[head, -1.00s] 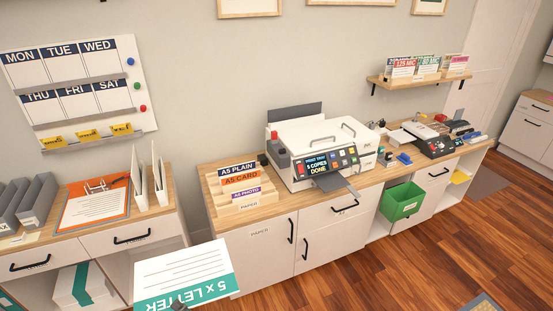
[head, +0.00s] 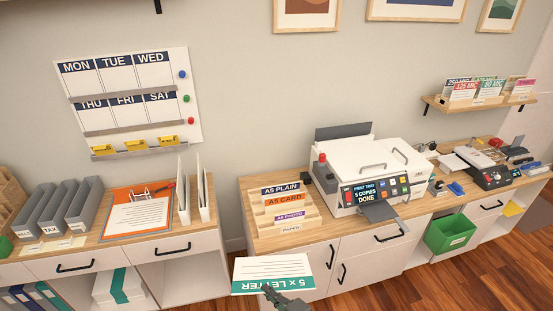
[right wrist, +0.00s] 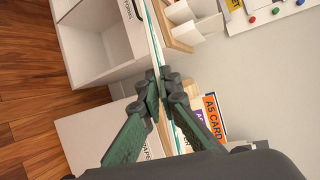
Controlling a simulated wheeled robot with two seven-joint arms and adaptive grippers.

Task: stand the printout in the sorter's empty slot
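The printout (head: 273,270) is a white sheet with a teal band reading "5 x LETTER", upside down in the head view. My right gripper (head: 272,291) is shut on its near edge and holds it in the air in front of the cabinets. In the right wrist view the fingertips (right wrist: 161,84) pinch the thin sheet (right wrist: 152,35), seen edge-on. Grey slanted holders (head: 60,210), which look like the sorter, stand on the left counter; one label reads "TAX". I cannot tell which slot is empty. My left gripper is not in view.
An orange-bordered sheet (head: 110,222) and two white upright panels (head: 201,190) are on the left counter. A stepped paper rack (head: 312,222) and a printer (head: 330,180) stand on the right counter. A gap separates the two cabinets.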

